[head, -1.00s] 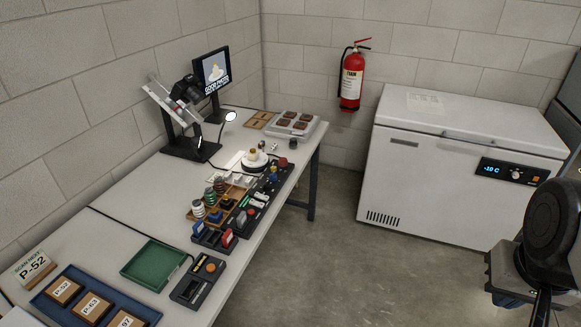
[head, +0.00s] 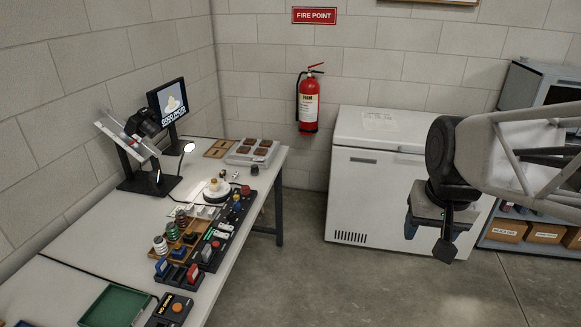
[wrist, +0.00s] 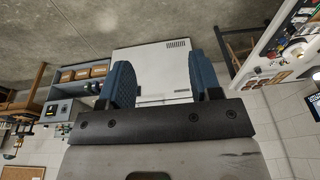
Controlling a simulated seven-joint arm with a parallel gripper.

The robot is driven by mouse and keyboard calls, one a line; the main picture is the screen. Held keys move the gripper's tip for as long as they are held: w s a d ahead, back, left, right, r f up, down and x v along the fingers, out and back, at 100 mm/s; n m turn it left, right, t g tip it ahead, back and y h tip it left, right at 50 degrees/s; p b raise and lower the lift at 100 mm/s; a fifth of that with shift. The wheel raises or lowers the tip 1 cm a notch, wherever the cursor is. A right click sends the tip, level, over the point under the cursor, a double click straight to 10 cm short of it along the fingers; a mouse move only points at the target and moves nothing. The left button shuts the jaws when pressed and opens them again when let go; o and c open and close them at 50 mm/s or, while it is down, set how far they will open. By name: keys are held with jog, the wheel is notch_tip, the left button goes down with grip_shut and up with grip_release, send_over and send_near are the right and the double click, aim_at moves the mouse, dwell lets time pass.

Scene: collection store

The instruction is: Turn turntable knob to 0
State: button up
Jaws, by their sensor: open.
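The turntable (head: 215,191) is a round white disc on the table, with a small yellowish object (head: 212,182) on top. It stands beside the dark control strip, where a red knob (head: 245,189) and other small coloured parts show. I cannot tell which of these is the turntable knob, and no dial marks are readable. My gripper (head: 445,247) is in the air in front of the white chest freezer, well to the right of the table. In the wrist view my gripper (wrist: 165,85) has its two blue fingers wide apart with nothing between them.
The table (head: 95,240) also bears a camera stand with a monitor (head: 169,100), a tray of brown pieces (head: 252,151) and a green tray (head: 115,307). The white chest freezer (head: 350,200) and a fire extinguisher (head: 308,100) are behind. The floor between table and freezer is clear.

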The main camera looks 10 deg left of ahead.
jog(key=w+a, duration=1)
jog(key=w, duration=0.4)
jog(key=n+g, duration=0.2)
send_over(230, 212)
jog(key=f, duration=2.7)
jog(key=shift+d+f, duration=0.2)
jog(key=shift+f, duration=0.15)
jog(key=shift+f, duration=0.1)
jog(key=shift+a+f, duration=0.15)
jog(key=shift+f, duration=3.7)
